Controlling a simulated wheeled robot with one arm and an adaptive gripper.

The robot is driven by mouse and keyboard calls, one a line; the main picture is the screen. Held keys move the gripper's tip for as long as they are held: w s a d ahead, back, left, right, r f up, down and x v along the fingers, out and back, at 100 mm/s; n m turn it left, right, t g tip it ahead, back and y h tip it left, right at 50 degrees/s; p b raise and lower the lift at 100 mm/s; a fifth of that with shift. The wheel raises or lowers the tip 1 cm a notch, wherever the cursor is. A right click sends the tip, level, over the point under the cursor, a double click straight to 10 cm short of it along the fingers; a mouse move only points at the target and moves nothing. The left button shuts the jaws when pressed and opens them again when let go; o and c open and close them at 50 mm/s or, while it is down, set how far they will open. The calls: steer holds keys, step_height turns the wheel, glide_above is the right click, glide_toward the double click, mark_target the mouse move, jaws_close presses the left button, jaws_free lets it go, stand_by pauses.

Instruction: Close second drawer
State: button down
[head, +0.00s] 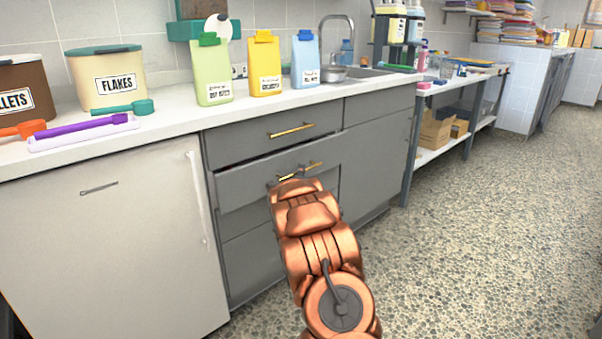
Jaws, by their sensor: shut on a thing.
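The second drawer (240,188) of the grey cabinet stands a little way out, with a dark gap along its top edge. Its brass handle (313,166) shows to the right of my gripper. My gripper (286,178) is at the front of this drawer, shut on the handle; my copper arm hides most of the fingers. The top drawer (240,146), with its own brass handle (291,131), is closed above it. A lower drawer front (248,258) shows below, partly behind my arm.
A white appliance door (110,250) stands left of the drawers. The counter above holds a FLAKES tub (105,77), scoops and green, yellow and blue containers (265,65). Open shelving (440,150) stands to the right. The speckled floor (480,240) is clear at right.

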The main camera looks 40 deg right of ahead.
mark_target(292, 168)
steer(key=shift+w, duration=0.1)
stand_by(0.3)
steer(key=shift+w+p, duration=0.5)
steer(key=shift+w, duration=1.6)
steer(key=c, duration=1.2)
jaws_free()
steer(key=shift+w, duration=0.1)
steer(key=v, duration=1.2)
steer(key=shift+d, duration=0.1)
